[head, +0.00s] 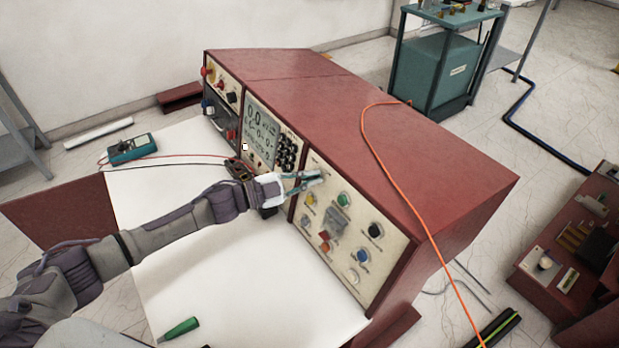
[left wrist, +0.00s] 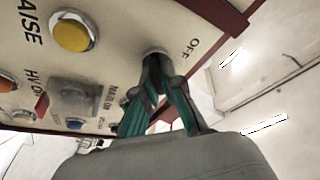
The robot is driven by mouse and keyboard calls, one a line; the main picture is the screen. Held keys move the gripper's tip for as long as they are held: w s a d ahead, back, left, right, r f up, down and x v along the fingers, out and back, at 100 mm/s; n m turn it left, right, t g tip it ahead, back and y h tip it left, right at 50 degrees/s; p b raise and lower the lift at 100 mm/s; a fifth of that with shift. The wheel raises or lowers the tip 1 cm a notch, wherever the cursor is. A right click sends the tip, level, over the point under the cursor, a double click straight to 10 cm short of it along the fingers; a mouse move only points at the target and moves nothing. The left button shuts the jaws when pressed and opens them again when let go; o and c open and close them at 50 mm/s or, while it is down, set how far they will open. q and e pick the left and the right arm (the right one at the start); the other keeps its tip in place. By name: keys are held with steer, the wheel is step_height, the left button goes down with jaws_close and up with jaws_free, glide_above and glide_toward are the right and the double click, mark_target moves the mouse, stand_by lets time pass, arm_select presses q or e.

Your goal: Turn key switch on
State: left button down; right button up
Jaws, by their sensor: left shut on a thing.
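The key switch (left wrist: 154,53) is at the top of the light control panel in the left wrist view, with the label OFF printed beside it. Only a bit of its round collar shows; the rest is hidden by my fingers. My left gripper (left wrist: 158,80) is shut on the key switch, its green-and-grey fingers close together against the panel. In the head view my left gripper (head: 312,179) reaches from the left to the upper left of the control panel (head: 338,262) and hides the switch. The key's angle cannot be told. My right gripper is not in view.
A yellow button (left wrist: 72,34) and a clear cover (left wrist: 75,98) lie near the gripper. The red console (head: 370,130) has an orange cable (head: 385,165) across its top.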

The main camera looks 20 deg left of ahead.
arm_select(q)
steer(key=c, duration=1.3)
jaws_free()
steer(key=v, duration=1.2)
steer(key=shift+a, duration=0.1)
